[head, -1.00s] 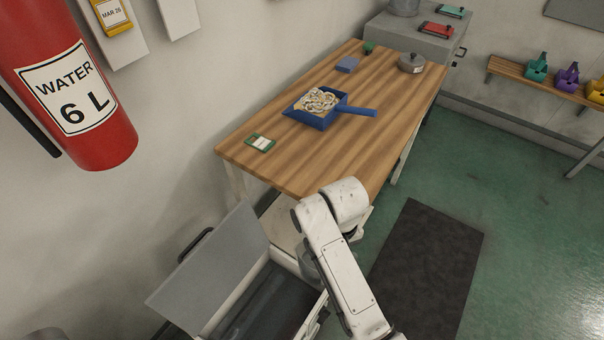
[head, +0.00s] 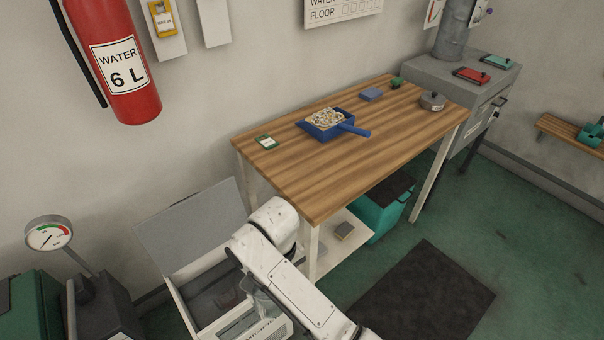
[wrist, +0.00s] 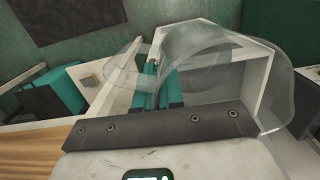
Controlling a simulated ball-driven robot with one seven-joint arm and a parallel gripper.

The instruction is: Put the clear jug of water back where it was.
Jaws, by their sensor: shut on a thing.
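The clear jug (wrist: 215,55) shows in the wrist view as a see-through curved shape across and around the teal fingers of my gripper (wrist: 160,88). My gripper is shut on it, though the exact grip spot is hard to make out through the clear wall. In the head view, a glassy part of the jug (head: 264,303) shows beside my white arm, over or in front of the open white box (head: 188,312). My arm hides the gripper there. I cannot tell the water level.
The box's grey lid (head: 190,228) stands open. The wooden table (head: 300,178) holds a blue dustpan (head: 328,123), a lidded pot (head: 432,101) and small items. A teal bin (head: 383,215) stands under it. A gauge (head: 48,234) is at left. Floor around the dark mat (head: 425,302) is clear.

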